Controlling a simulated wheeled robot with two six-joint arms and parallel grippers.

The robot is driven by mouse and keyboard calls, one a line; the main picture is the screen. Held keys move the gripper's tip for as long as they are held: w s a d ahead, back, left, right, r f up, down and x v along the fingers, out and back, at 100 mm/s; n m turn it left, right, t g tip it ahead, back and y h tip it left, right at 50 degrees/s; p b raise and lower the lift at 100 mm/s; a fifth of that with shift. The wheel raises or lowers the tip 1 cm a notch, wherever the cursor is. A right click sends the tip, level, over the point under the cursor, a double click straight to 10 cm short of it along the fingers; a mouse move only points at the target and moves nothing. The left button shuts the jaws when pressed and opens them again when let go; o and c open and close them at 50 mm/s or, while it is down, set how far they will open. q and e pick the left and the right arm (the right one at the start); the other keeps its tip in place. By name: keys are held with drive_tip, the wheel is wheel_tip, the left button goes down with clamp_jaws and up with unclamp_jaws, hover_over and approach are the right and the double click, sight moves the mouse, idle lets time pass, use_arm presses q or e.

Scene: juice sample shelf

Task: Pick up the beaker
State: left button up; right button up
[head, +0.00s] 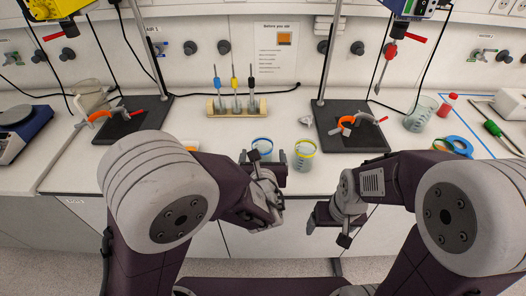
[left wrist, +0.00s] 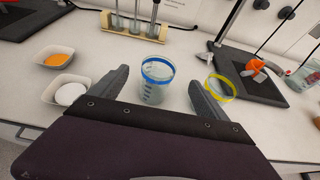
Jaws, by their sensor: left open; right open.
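A beaker with a blue rim band (left wrist: 156,84) stands upright on the bench between the open fingers of my left gripper (left wrist: 158,88), with bench visible on both sides of it. In the head view the blue-banded beaker (head: 262,146) is partly hidden by that gripper (head: 263,168). A second beaker with a yellow rim band (head: 304,154) stands just to its right; in the left wrist view the yellow-banded beaker (left wrist: 220,88) is partly behind the right finger. My right gripper (head: 326,226) is open and empty, in front of the bench edge.
A wooden rack (head: 236,106) with several tubes stands behind the beakers. Stands with black bases (head: 350,136) are to the left and right. Two white dishes, one with orange powder (left wrist: 53,57) and one with white powder (left wrist: 69,92), sit left of the blue-banded beaker.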

use_arm(q)
approach(263, 142)
drive_tip(key=w, duration=0.2)
drive_tip(key=x, duration=0.2)
drive_tip(key=p+x, duration=0.1)
drive_tip(key=x, duration=0.2)
drive_tip(key=shift+f, duration=0.45)
drive_tip(key=shift+s+r, duration=0.15)
drive_tip(key=shift+s, duration=0.1)
drive_tip(key=c, duration=1.8)
